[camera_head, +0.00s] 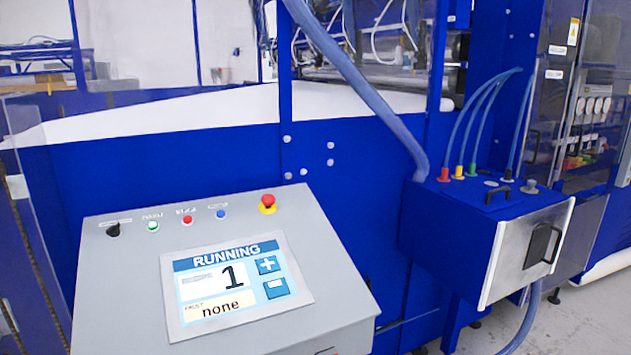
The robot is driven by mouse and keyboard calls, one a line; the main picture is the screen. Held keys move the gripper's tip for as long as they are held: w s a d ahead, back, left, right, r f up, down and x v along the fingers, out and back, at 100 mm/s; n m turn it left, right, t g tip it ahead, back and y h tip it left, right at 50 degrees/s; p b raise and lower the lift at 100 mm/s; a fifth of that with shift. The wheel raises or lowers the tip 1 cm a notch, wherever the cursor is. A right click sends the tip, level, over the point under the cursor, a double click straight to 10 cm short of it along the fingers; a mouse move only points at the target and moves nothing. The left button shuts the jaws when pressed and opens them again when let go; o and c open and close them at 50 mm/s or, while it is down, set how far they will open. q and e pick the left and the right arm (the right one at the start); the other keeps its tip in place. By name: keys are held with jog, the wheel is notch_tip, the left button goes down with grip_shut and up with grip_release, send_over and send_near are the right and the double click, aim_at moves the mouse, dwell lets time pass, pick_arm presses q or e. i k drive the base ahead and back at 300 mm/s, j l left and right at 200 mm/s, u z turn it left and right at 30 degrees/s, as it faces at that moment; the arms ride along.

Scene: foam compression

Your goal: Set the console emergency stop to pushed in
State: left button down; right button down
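The grey console (130,290) stands at the lower left with its sloped top facing me. The emergency stop (267,202) is a red mushroom button on a yellow base at the console's upper right. Its red cap appears to stand up above the yellow base. The console screen (232,287) reads RUNNING, 1 and fault none, with plus and minus keys at its right. Neither of my grippers is in view.
A black selector knob (113,230), a green button (153,226), a red button (187,220) and a blue button (221,214) line the console's upper edge. Behind is a blue machine (350,200). A blue box (455,230) with hoses stands at right.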

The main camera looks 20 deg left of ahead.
aim_at(267, 200)
jog(key=i+l, duration=0.7)
jog(key=l, duration=0.15)
